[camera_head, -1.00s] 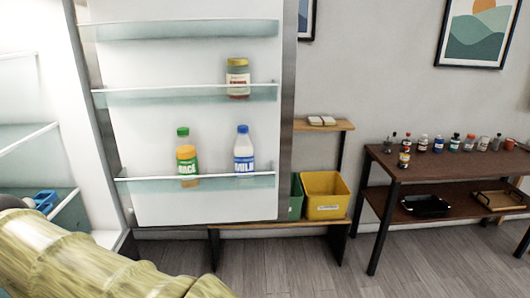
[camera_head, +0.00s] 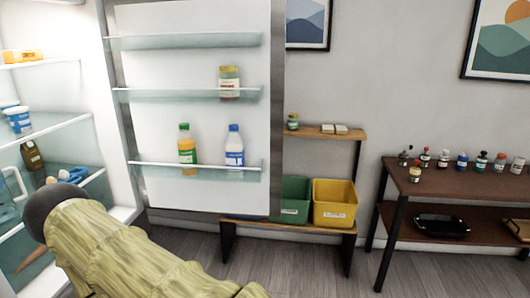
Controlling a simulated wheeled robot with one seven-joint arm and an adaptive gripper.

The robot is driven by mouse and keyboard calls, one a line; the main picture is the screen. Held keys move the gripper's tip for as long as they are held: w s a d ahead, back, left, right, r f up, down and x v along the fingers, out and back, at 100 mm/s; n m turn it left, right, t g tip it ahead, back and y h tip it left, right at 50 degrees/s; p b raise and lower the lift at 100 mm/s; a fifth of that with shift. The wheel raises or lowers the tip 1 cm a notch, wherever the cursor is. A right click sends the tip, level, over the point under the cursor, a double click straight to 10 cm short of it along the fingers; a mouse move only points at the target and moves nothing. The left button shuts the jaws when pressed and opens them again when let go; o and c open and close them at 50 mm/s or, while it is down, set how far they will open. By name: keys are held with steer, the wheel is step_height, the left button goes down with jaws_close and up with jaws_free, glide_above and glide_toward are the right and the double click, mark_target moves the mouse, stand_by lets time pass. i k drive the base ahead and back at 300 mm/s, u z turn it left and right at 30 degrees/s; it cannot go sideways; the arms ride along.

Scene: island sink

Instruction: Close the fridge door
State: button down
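The fridge door (camera_head: 190,75) stands wide open, its white inner side with shelves facing me. A jar (camera_head: 229,83) sits on its middle shelf. A juice bottle (camera_head: 187,150) and a milk bottle (camera_head: 234,149) stand upright on its lower shelf. The fridge interior (camera_head: 70,100) is open at the left, with items on its shelves. My arm, in a yellowish-green sleeve, reaches from the bottom toward the lower left in front of the fridge opening. I see no gripper fingers, and no contact with the door shows.
A small shelf stand (camera_head: 330,136) behind the door holds a green bin (camera_head: 293,200) and a yellow bin (camera_head: 333,204). A dark table (camera_head: 455,187) with several small bottles stands at the right. Grey floor (camera_head: 300,270) lies clear in front.

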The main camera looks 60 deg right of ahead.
mark_target(168, 55)
steer(key=u, duration=2.4)
steer(key=k, duration=2.9)
steer(key=z, duration=2.15)
